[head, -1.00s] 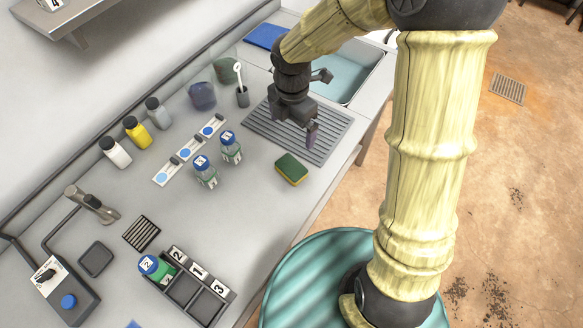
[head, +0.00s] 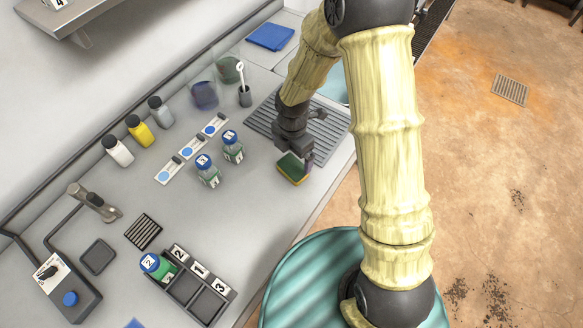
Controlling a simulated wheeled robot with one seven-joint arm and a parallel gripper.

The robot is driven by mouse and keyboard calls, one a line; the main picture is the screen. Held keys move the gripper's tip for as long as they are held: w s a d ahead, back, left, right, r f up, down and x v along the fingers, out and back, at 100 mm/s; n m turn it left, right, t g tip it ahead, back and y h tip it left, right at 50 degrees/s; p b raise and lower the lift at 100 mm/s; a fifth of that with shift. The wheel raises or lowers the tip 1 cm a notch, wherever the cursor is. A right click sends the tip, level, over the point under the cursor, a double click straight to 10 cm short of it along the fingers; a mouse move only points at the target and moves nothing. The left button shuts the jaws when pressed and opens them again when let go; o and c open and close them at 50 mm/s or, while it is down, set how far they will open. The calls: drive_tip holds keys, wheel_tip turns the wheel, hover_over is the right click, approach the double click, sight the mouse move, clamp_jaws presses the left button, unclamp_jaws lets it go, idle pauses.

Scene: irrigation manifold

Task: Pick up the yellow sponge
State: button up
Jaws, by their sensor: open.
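The yellow sponge (head: 291,173), with a green top, lies flat on the grey bench near its front edge. My gripper (head: 295,159) points down at the sponge's far end and hides part of it. The jaws are open, with one dark finger showing at the sponge's right side. I cannot tell whether the fingers touch the sponge.
Two blue-capped bottles (head: 208,172) (head: 233,148) stand left of the sponge. Behind my gripper is a ribbed drain board (head: 262,122). A numbered rack (head: 211,304) holding one bottle stands at the front. The bench between rack and sponge is clear.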

sight(294, 165)
drive_tip(key=shift+d+f, duration=0.15)
drive_tip(key=shift+d, duration=0.15)
drive_tip(key=shift+s+f, duration=0.1)
wheel_tip(294, 165, down, 5)
drive_tip(key=shift+s+r+p, duration=0.1)
drive_tip(key=shift+p, duration=0.45)
drive_tip(key=shift+c, duration=0.2)
drive_tip(key=c, duration=0.9)
